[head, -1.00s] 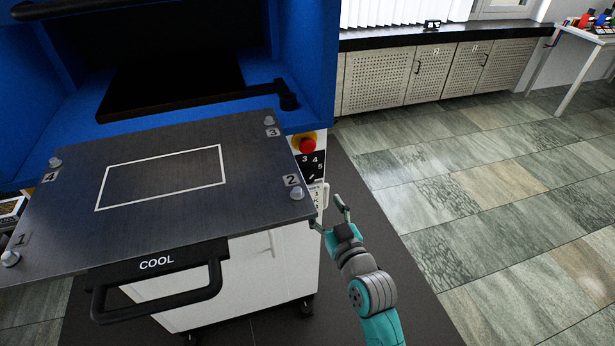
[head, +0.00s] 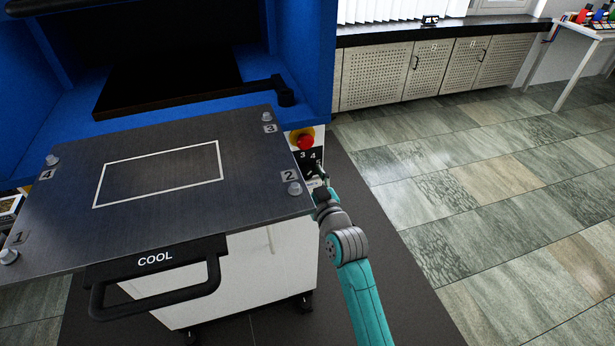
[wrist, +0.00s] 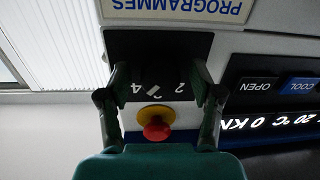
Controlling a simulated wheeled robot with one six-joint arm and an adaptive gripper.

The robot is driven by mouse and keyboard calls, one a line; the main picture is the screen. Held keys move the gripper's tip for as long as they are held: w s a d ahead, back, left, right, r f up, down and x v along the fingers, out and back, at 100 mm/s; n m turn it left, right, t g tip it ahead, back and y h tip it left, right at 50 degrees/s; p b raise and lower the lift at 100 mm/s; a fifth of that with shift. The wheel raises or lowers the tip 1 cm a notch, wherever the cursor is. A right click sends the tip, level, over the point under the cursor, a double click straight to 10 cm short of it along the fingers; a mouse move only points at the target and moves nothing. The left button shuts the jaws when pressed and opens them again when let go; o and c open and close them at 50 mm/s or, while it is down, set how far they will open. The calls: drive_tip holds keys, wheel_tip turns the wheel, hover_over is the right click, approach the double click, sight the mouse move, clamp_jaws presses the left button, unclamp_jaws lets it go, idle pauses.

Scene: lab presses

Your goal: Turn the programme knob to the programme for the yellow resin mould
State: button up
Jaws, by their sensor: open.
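The black programme dial panel (head: 305,154) is on the white front of the press, below a red button. White digits 3 and 4 show on it in the head view. In the wrist view the panel (wrist: 158,45) is upside down, with 2 and 4 readable and a slanted white mark between them. The dark knob does not stand out from the panel, so its pointer setting cannot be read. My gripper (wrist: 158,75) is open, its fingers apart on either side of the panel's middle. In the head view my gripper (head: 322,178) is at the panel's lower right. No yellow mould is seen.
The red button (head: 305,141) on its yellow base is close to my fingers. A metal plate (head: 70,230) marked COOL juts out left of my arm. A PROGRAMMES label (wrist: 180,8) and a display (wrist: 265,120) flank the panel. The floor at right is clear.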

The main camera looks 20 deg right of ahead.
drive_tip(key=c, duration=1.1)
drive_tip(key=m, duration=0.4)
drive_tip(key=shift+m, duration=0.3)
drive_tip(key=m, duration=0.4)
drive_tip(key=shift+a+t, duration=0.1)
drive_tip(key=shift+t, duration=0.2)
drive_tip(key=m, duration=0.4)
drive_tip(key=shift+h, duration=0.3)
drive_tip(key=shift+m, duration=1.8)
